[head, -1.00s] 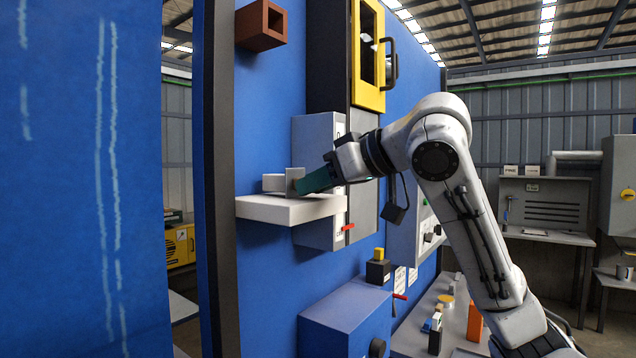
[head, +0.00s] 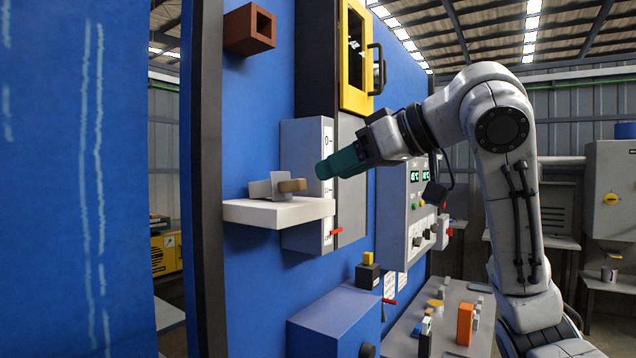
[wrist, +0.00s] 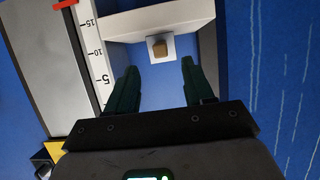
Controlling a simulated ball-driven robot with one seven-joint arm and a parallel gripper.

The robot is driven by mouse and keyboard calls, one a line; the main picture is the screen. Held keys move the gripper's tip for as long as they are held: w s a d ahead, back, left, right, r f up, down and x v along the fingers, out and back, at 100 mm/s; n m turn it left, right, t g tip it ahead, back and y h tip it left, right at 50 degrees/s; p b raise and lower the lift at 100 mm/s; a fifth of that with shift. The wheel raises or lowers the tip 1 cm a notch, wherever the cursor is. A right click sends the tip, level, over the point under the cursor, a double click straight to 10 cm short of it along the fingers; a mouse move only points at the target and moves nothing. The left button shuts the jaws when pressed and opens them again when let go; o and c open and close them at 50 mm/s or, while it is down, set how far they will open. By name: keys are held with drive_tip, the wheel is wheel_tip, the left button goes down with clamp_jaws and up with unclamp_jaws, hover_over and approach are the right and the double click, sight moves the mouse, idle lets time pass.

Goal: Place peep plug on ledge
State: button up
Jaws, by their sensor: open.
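The peep plug (head: 292,185) shows as a tan-brown peg sticking out from a grey plate. It sits on the white ledge (head: 270,213) fixed to the blue wall. In the wrist view the plug (wrist: 160,47) is a brown square end on a light square plate, next to the ledge (wrist: 165,22). My gripper (head: 322,170), with dark green fingers, is open and empty. It is to the right of the peg's end and slightly above it, apart from it. In the wrist view the plug appears ahead of the gap between my fingertips (wrist: 159,67).
A scaled grey panel (head: 327,190) with a red pointer stands right beside the ledge. A brown hollow block (head: 250,29) juts out above. A yellow-framed door (head: 356,60) is above right. A blue box (head: 335,320) is below. Open air lies around my gripper.

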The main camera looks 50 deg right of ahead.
drive_tip(key=shift+v, duration=2.15)
drive_tip(key=shift+c, duration=0.5)
